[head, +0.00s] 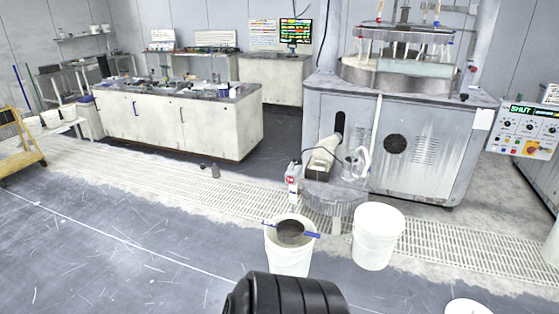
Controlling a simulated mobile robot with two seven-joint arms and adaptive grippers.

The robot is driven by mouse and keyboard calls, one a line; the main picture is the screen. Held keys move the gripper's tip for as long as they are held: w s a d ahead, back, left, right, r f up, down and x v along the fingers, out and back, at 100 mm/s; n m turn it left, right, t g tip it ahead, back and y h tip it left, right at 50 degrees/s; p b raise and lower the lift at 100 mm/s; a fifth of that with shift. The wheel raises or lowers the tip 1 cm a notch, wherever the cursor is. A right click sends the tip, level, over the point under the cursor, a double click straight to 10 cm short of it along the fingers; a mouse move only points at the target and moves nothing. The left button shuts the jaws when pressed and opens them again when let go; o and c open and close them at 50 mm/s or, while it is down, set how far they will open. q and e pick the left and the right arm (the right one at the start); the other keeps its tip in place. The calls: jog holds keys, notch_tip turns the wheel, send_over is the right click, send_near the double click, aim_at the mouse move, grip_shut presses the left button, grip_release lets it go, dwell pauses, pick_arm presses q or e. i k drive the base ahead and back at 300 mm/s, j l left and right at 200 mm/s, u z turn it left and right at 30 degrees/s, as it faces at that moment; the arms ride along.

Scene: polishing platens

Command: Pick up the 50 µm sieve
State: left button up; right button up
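A dark round mesh, which looks like the sieve (290,233), sits in the mouth of a white bucket (289,258) in the lower middle of the head view. Blue bar ends stick out to its left and right over the rim. No label can be read, so I cannot tell its mesh size. Neither of my grippers shows in this view. A black ribbed part of my own body fills the bottom centre, close in front of the bucket.
A second white bucket (378,236) stands just right. Behind are a low round stand (335,194) with a jug (357,162), a white bottle (294,182) and a large grey polishing machine (436,160). A workbench (165,120) stands back left.

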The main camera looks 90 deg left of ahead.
aim_at(289, 232)
jog(key=u, duration=2)
